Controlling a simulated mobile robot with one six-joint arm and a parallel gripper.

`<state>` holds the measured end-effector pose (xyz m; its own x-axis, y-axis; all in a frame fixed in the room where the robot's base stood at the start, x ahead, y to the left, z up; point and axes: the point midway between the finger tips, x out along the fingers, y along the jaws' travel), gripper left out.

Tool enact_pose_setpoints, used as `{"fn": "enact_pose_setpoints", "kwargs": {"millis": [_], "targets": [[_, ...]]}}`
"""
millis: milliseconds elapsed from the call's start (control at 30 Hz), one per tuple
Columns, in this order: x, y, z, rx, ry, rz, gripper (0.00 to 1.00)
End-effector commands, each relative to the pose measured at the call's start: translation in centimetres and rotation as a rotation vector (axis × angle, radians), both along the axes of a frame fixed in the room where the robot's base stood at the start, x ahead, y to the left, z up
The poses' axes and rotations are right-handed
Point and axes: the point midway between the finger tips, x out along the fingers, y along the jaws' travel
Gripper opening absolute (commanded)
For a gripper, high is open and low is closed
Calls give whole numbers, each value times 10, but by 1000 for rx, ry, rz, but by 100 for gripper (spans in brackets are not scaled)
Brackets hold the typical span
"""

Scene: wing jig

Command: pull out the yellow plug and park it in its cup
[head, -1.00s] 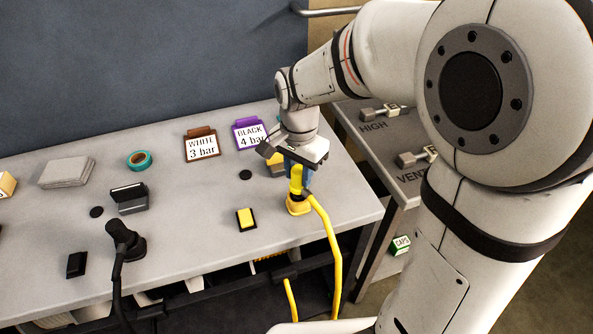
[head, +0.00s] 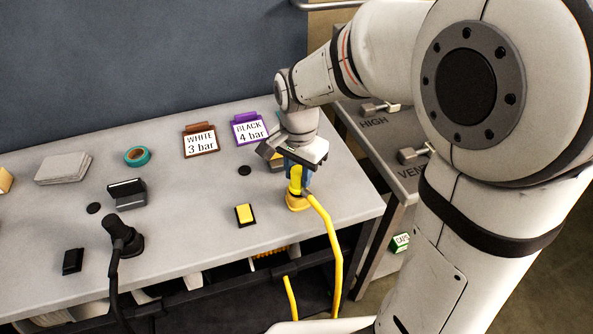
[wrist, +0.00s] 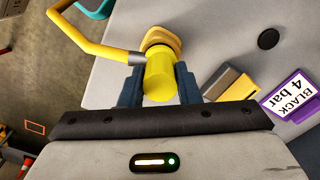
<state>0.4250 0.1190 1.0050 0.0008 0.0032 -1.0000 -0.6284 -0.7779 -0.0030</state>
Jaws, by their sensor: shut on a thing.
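The yellow plug (wrist: 160,78) is upright, with a yellow hose (head: 333,240) leaving its side and hanging over the table's front edge. My gripper (head: 298,172) is shut on the plug from above; its blue fingers show on both sides of it in the wrist view (wrist: 160,88). The plug's lower end is at a yellow base (head: 298,202) on the table; I cannot tell whether it is still seated. A black-framed block with a yellow top (head: 245,215) lies to the left. I cannot tell which thing is the plug's cup.
A yellow and grey block (wrist: 230,83) stands close beside my gripper. Behind are the BLACK 4 bar sign (head: 251,131) and WHITE 3 bar sign (head: 200,143). A black plug with a cable (head: 122,238) stands left. Table is clear between it and the yellow-topped block.

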Motion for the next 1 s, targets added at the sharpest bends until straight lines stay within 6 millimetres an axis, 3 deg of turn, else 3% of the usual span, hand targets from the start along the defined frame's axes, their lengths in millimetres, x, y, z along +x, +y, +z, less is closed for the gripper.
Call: {"fn": "enact_pose_setpoints", "kwargs": {"millis": [333,367,667,1000], "targets": [[0,0,-4,1,-1,1,8],[0,0,-4,1,-1,1,30],[0,0,-4,0,0,1,55],[0,1,4,1,-2,1,55]]}}
